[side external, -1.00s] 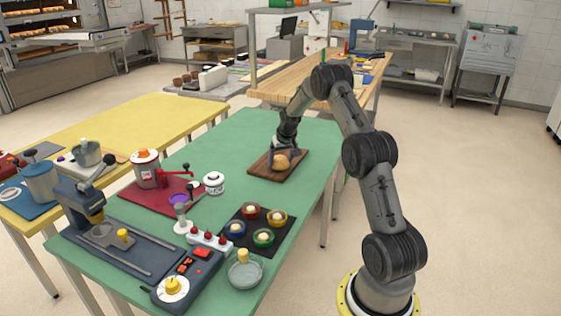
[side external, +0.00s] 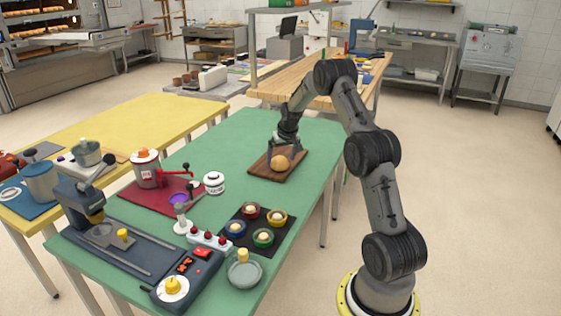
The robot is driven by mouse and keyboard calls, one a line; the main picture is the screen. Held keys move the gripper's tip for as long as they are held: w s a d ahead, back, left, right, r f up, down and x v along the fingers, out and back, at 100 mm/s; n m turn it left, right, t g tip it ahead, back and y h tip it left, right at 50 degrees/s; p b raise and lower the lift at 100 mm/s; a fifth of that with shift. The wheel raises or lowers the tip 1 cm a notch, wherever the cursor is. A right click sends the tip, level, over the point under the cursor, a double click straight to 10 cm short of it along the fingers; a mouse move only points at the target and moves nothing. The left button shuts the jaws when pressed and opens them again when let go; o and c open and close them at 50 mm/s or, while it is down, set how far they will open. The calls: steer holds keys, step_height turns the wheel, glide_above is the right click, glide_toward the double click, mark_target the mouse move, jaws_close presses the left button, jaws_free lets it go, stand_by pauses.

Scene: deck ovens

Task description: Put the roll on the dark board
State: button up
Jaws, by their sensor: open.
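The round tan roll (side external: 281,163) rests on the dark brown wooden board (side external: 294,168), near the board's middle. The board lies flat towards the far right part of the green table. My gripper (side external: 278,153) is just behind the roll, low over the board, with its jaws open. The fingertips are small and partly hidden by the roll, so I cannot tell whether they touch it.
The green table (side external: 312,143) is clear around the board. A white lidded jar (side external: 214,182) and a black mat (side external: 284,241) with several coloured cups stand nearer. A red mat (side external: 135,197) with a grinder lies left. A yellow table (side external: 135,125) stands behind.

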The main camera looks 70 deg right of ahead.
steer(key=v, duration=1)
steer(key=s+a+r+n, duration=0.1)
steer(key=a+r, duration=0.3)
steer(key=a, duration=0.4)
steer(key=s+a+r+n+t+y, duration=0.1)
steer(key=a+r+n, duration=0.1)
steer(key=a+r, duration=0.35)
steer(key=s+a+r+n, duration=0.1)
steer(key=a+r, duration=0.1)
steer(key=a, duration=0.8)
steer(key=s+a+f+n+t+y, duration=0.1)
steer(key=s+a+n, duration=0.4)
steer(key=s+a, duration=1.1)
steer(key=s+y, duration=0.1)
steer(key=s, duration=0.2)
steer(key=shift+a, duration=0.4)
steer(key=shift+s+f, duration=0.1)
